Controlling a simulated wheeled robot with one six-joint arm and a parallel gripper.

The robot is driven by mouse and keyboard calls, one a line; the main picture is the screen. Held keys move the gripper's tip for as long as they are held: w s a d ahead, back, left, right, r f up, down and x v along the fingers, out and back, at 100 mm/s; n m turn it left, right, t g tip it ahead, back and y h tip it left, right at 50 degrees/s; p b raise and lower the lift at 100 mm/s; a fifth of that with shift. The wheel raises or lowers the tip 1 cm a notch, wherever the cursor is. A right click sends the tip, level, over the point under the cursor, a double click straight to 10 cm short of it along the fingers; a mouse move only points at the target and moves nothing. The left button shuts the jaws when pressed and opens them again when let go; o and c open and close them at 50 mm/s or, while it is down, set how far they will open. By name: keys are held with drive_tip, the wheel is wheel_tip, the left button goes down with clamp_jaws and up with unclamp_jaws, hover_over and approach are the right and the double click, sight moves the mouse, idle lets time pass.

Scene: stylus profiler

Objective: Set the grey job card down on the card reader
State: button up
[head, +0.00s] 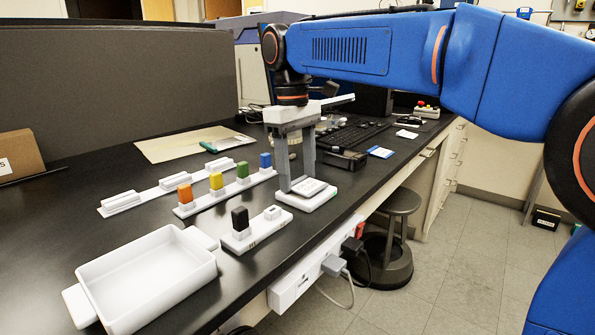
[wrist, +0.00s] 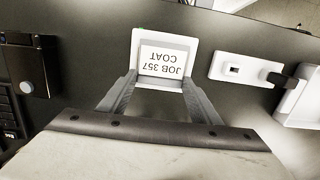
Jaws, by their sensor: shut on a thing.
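The grey job card (wrist: 160,64), marked "JOB 357 COAT", is between my fingertips in the wrist view. My gripper (head: 298,184) points straight down and is shut on the card by its two side edges. The white card reader (head: 322,200) is directly under the card near the bench's front edge. In the wrist view the reader's rim (wrist: 165,34) shows around the card's far side, with a small green light at its corner. The card looks flat and within the reader's outline; I cannot tell whether it touches it. My left finger partly hides the card in the head view.
A white holder with a black block (head: 240,219) stands close left of the reader. Behind it is a rack with orange, yellow, green and blue blocks (head: 215,182). A white tray (head: 200,240) is front left. A keyboard (head: 350,135) and a blue-and-white card (head: 380,152) lie to the right.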

drive_tip(key=shift+f, duration=0.1)
drive_tip(key=o, duration=1.5)
wheel_tip(320, 180, up, 12)
drive_tip(key=shift+w+a, duration=0.3)
drive_tip(key=shift+a, duration=0.1)
drive_tip(key=s+d+f+m+t+y, duration=0.15)
drive_tip(key=s+d+f, duration=0.3)
drive_tip(key=d, duration=0.45)
drive_tip(key=s+d+f+m+t, duration=0.1)
drive_tip(key=s+d+f+m, duration=0.2)
drive_tip(key=d+f, duration=0.5)
drive_tip(key=s+d+f+m+t, duration=0.1)
drive_tip(key=s+d+f+m, duration=0.2)
drive_tip(key=s+d+f, duration=0.4)
drive_tip(key=s+d+f+m+t, duration=0.2)
drive_tip(key=s+d+f, duration=0.4)
drive_tip(key=f, duration=0.7)
drive_tip(key=s+m, duration=0.1)
drive_tip(key=s, duration=0.1)
drive_tip(key=shift+s+d+f+h, duration=0.35)
drive_tip(key=shift+s+d+f, duration=0.05)
